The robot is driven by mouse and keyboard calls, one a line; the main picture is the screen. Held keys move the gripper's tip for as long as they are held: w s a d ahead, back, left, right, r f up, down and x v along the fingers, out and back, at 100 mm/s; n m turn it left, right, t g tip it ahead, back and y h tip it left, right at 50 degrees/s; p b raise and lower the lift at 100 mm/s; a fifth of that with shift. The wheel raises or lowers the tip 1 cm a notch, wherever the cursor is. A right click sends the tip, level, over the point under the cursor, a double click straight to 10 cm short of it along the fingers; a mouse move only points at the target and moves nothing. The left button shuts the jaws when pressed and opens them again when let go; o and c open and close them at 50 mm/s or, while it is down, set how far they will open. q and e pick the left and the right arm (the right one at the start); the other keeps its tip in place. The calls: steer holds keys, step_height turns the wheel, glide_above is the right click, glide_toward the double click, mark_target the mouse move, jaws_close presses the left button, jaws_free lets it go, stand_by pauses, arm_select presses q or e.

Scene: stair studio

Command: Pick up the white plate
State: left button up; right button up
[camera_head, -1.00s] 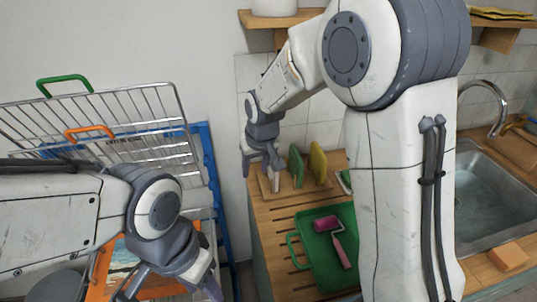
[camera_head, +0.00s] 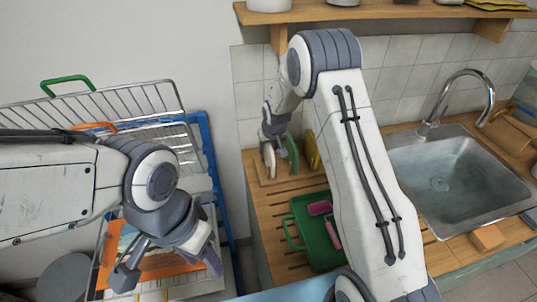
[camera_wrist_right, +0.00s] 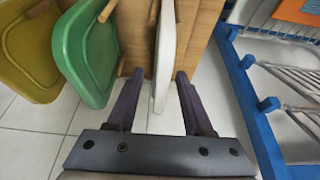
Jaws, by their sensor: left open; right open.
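The white plate (camera_head: 269,157) stands on edge in a wooden rack (camera_head: 273,180) on the counter. In the right wrist view the white plate (camera_wrist_right: 164,52) shows as a thin upright edge between the fingers. My right gripper (camera_wrist_right: 158,92) is open, one finger on each side of the plate, with gaps visible. In the head view my right gripper (camera_head: 272,142) is at the plate, partly covering it. My left gripper (camera_head: 168,271) is open and empty at lower left, away from the plate.
A green plate (camera_head: 291,153) and a yellow plate (camera_head: 311,150) stand beside the white one. A green tray (camera_head: 298,209) with a pink-handled roller lies in front. A sink (camera_head: 450,180) is at right. A blue-framed wire rack (camera_head: 208,150) stands left of the counter.

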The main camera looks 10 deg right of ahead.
steer(key=shift+p+x, duration=0.3)
steer(key=shift+x, duration=1)
steer(key=shift+c, duration=0.3)
jaws_close()
steer(key=shift+r, duration=0.1)
